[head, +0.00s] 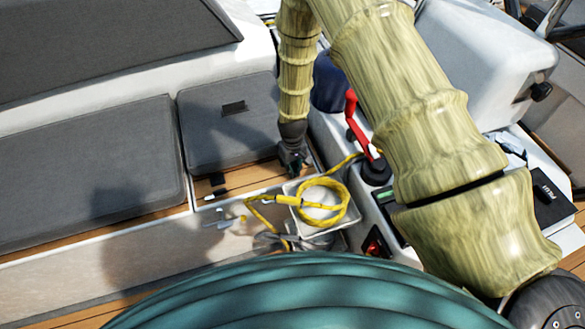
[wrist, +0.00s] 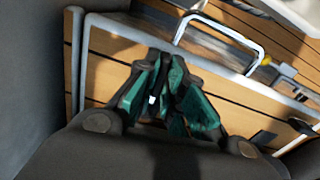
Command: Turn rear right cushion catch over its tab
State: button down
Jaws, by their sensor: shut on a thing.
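The smaller grey seat cushion (head: 228,125) lies on the wooden seat, with a dark patch on top. My gripper (head: 291,162) points down at its right front corner, beside the white tray. In the wrist view my gripper's green-padded fingers (wrist: 168,82) are closed together low over the wooden slats. A small white bit (wrist: 152,100) shows between them; I take it for part of the cushion catch, most of which the fingers hide. How far the catch is turned, and its tab, cannot be made out. A dark tab-like piece (head: 217,180) lies on the wood at the cushion's left front.
A white tray (head: 347,222) with a coiled yellow rope (head: 340,188) stands just in front of my gripper. A red lever (head: 352,110) rises to the right. A long grey cushion (head: 90,165) lies left. A bent metal rail (wrist: 235,38) shows in the wrist view.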

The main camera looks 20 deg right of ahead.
jog(key=shift+m, duration=0.6)
jog(key=c, duration=1.5)
grip_release()
notch_tip(320, 180, up, 12)
jog(key=shift+r, duration=0.1)
